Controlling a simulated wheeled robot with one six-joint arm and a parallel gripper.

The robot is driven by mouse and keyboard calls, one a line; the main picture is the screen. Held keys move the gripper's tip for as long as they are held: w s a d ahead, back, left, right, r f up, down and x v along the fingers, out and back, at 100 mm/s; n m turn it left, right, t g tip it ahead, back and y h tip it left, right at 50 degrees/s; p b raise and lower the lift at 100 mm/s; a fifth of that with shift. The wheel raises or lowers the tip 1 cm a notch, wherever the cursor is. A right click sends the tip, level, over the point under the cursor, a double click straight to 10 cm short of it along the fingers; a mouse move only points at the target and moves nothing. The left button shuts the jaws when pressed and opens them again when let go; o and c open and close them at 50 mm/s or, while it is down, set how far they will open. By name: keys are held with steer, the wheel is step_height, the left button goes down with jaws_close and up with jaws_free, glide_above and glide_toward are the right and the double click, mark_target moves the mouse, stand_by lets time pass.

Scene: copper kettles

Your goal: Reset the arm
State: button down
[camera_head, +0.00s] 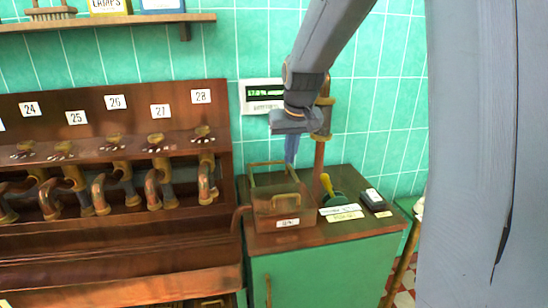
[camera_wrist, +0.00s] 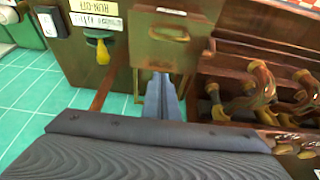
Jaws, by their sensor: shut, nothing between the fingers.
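In the wrist view my gripper (camera_wrist: 162,78) points toward the copper kettle (camera_wrist: 168,50). The kettle has a raised brass handle and a small white label on its front. In the head view the fingertips show close to the handle; I cannot tell the exact gap.
A wooden rack with copper pipes and taps (camera_head: 110,150) stands left. A display (camera_head: 263,96) and a vertical copper pipe (camera_head: 319,160) are behind my gripper.

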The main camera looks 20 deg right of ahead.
steer(key=s+a+f+g, duration=0.1)
steer(key=s+f, duration=0.3)
steer(key=s, duration=0.4)
steer(key=s+a+f+g, duration=0.1)
steer(key=s+f, duration=0.3)
steer(key=s, duration=0.4)
steer(key=s+a+f+n, duration=0.1)
steer(key=s+a+f, duration=0.2)
steer(key=s, duration=0.4)
steer(key=shift+s+f+g, duration=0.4)
steer(key=shift+f, duration=0.05)
steer(key=c, duration=2.5)
jaws_free()
